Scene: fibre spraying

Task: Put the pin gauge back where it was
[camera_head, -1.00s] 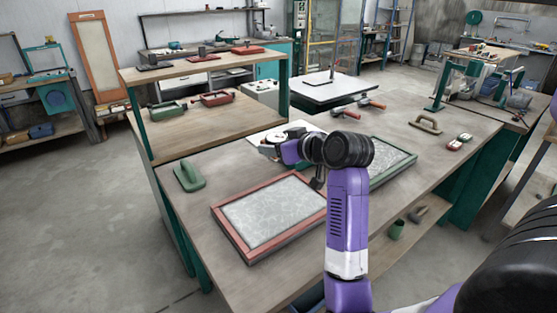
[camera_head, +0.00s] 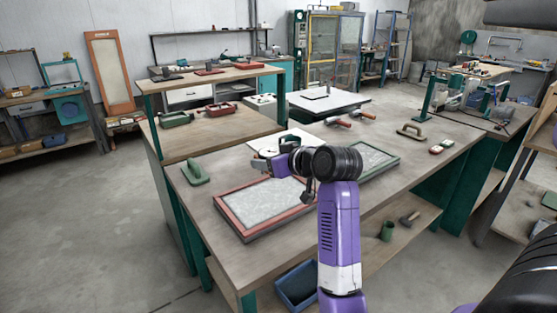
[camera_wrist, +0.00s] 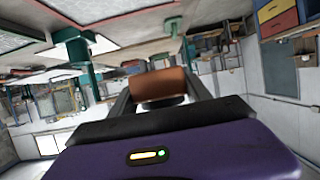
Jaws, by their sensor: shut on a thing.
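My gripper (camera_wrist: 158,92) is shut on a brown-orange block-like thing, which I take to be the pin gauge (camera_wrist: 157,82). A dark round part shows just below it, between the two dark fingers. In the head view my gripper (camera_head: 262,166) points left above the workbench, near the far edge of the red-framed panel. The held thing is very small there, and my wrist partly hides it. I cannot tell any pin on it from these frames.
The workbench (camera_head: 240,256) carries a red-framed panel (camera_head: 265,203), a green-framed panel (camera_head: 378,157), a green float (camera_head: 195,173) and a white sheet (camera_head: 310,140). A raised shelf (camera_head: 205,79) stands at the back left. A blue bin (camera_head: 296,286) is below.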

